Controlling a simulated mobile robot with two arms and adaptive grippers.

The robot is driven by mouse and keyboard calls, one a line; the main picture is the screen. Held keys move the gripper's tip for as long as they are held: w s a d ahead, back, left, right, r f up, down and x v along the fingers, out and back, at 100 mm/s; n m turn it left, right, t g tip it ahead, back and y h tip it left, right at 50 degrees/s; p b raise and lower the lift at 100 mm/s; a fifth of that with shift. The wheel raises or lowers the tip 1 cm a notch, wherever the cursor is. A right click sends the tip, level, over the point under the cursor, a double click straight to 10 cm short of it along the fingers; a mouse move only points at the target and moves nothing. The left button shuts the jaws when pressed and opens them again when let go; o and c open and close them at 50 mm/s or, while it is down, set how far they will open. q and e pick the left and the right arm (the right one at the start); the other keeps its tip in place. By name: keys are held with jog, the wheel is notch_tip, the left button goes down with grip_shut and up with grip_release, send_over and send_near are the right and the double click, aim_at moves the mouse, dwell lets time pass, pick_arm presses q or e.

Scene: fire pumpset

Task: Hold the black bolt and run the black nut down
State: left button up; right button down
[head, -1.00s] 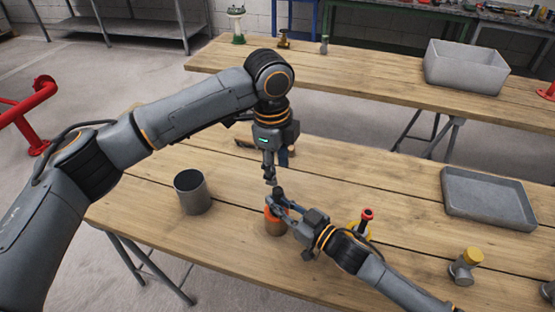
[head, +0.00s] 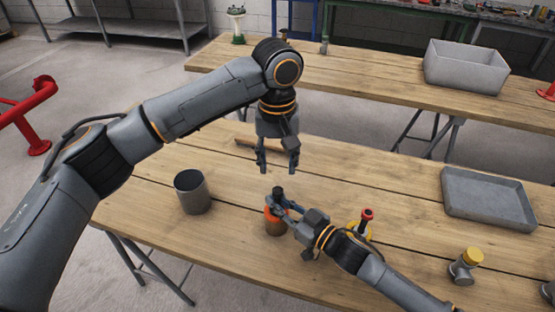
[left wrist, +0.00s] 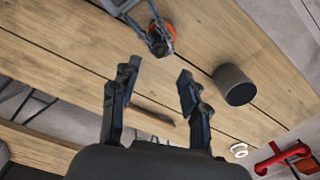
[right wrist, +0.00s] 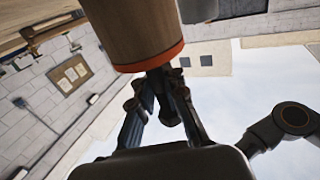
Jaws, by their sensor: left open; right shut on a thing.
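The black bolt (head: 279,191) stands upright above an orange-topped brown cylinder (head: 275,226) on the near table. My right gripper (head: 281,206) is shut on the bolt just above the orange rim. In the right wrist view its fingers (right wrist: 163,84) close right at that rim and mostly hide the bolt. My left gripper (head: 277,170) is open and empty, above the bolt and clear of it. In the left wrist view its fingers (left wrist: 158,76) are spread wide, with the bolt (left wrist: 158,46) beyond them. I cannot tell the black nut apart from the dark bolt top.
A grey cup (head: 191,193) stands left of the brown cylinder. A red-and-yellow fitting (head: 366,216) and a yellow-capped fitting (head: 466,266) stand to the right. A grey tray (head: 490,199) lies at right. A wooden strip (head: 245,143) lies behind my left gripper.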

aim_at(277, 190)
pick_arm(q)
jog(key=shift+r+n, duration=0.1)
jog(key=shift+n, duration=0.7)
jog(key=shift+f, duration=4.05)
